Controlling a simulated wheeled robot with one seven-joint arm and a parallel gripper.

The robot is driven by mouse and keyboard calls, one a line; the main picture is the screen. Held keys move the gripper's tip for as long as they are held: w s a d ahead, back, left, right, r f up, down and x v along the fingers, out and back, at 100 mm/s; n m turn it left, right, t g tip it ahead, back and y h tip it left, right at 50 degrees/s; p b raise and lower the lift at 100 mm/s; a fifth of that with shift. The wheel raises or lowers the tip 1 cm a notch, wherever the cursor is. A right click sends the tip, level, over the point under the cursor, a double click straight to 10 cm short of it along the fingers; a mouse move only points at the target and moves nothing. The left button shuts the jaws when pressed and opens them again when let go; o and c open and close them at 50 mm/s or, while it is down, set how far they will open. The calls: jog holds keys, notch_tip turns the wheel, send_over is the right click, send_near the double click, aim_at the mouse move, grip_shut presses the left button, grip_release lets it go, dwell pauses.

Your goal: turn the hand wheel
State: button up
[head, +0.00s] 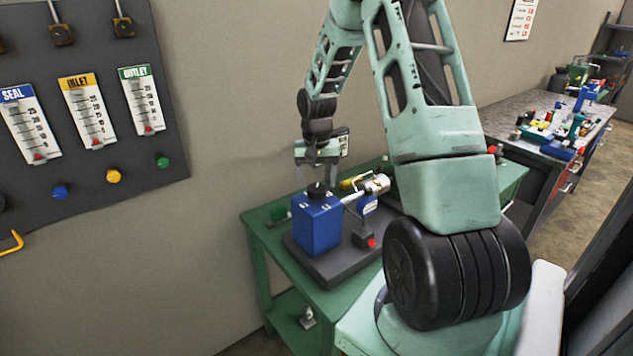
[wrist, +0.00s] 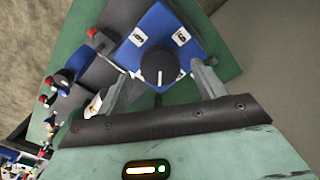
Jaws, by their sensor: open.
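The hand wheel looks to be the round black knob (head: 318,189) on top of a blue box (head: 317,228). In the wrist view the knob (wrist: 159,66) has a white pointer mark, and labels sit on the blue top (wrist: 153,27) around it. My gripper (head: 319,170) is above the box, pointing down. In the wrist view my gripper (wrist: 162,82) is open, with one finger to the left and one to the right of the knob. The fingers look apart from it; their exact height over it is hard to tell.
The box stands on a dark base plate (head: 335,262) on a green table (head: 270,240), beside a metal cylinder (head: 377,184) and a small block with a red button (head: 365,240). A gauge panel (head: 95,130) hangs on the wall at left. A cluttered bench (head: 530,108) stands at right.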

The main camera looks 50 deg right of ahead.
jog(key=shift+f, duration=1.1)
jog(key=c, duration=1)
jog(key=shift+o, duration=0.2)
jog(key=shift+n, duration=0.3)
jog(key=n+p, duration=0.1)
jog(key=n, duration=0.3)
jog(key=shift+r, duration=0.1)
jog(key=shift+n+p, duration=0.45)
jog(key=shift+n, duration=1.85)
jog(key=shift+w, duration=0.1)
